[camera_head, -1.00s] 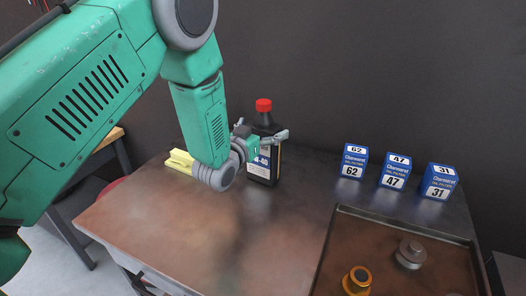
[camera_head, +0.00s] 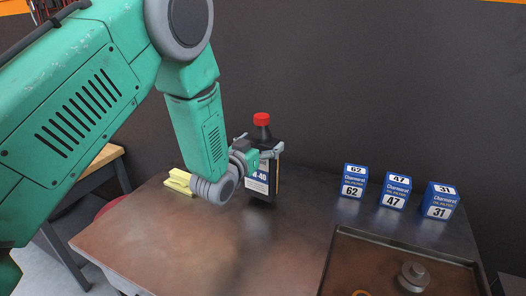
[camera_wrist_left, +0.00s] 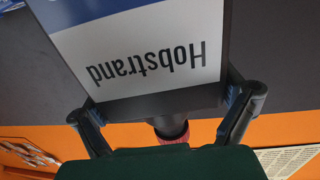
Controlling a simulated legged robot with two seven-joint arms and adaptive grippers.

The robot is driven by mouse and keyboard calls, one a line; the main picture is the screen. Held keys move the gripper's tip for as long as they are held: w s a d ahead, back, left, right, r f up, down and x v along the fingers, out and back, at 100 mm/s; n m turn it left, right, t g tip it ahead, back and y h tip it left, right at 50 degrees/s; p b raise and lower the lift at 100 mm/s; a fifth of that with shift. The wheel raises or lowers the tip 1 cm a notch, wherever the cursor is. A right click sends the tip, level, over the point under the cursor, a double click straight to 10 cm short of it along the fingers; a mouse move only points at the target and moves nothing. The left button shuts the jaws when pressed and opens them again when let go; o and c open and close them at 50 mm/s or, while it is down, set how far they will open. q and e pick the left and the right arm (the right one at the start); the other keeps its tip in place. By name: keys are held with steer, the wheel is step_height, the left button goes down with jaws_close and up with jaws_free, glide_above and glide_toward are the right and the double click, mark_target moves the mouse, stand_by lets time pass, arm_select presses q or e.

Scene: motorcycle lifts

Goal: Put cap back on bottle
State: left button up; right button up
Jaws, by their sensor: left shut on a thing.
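A dark bottle (camera_head: 262,176) with a white and blue label stands upright in the middle of the head view. A red cap (camera_head: 262,119) sits on its top. My left gripper (camera_head: 264,152) is shut on the bottle's upper body, below the neck. In the left wrist view the bottle (camera_wrist_left: 150,50) appears upside down, its "Hobstrand" label between the two fingers. The red cap (camera_wrist_left: 172,141) shows there beyond the dark neck, partly hidden by my gripper. The bottle's base seems slightly above the table or just touching it; I cannot tell which. My right gripper is not in view.
Blue filter boxes marked 62 (camera_head: 353,182), 47 (camera_head: 395,191) and 31 (camera_head: 439,201) stand at the right. A brown tray (camera_head: 350,245) at the front right holds a grey metal part (camera_head: 413,277). A yellow object (camera_head: 178,181) lies left of the bottle. The front middle tabletop is clear.

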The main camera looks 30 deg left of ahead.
mark_target(263, 115)
arm_select(q)
step_height(263, 115, up, 8)
steer(key=shift+d+r, duration=0.1)
steer(key=shift+r, duration=0.05)
stand_by(0.4)
steer(key=s+d+f+b, duration=0.5)
steer(key=s+d+f, duration=0.3)
steer(key=s+f, duration=0.1)
steer(key=shift+s+d+y, duration=0.2)
steer(key=shift+s+y, duration=0.1)
steer(key=shift+s, duration=0.4)
steer(key=shift+a, duration=0.15)
steer(key=s+d+m+g+h, duration=0.4)
steer(key=s+d+m+h, duration=0.3)
steer(key=h, duration=0.4)
steer(key=shift+s+d+m+h, duration=0.3)
steer(key=shift+s+d, duration=0.1)
steer(key=shift+s, duration=0.5)
steer(key=shift+f, duration=0.1)
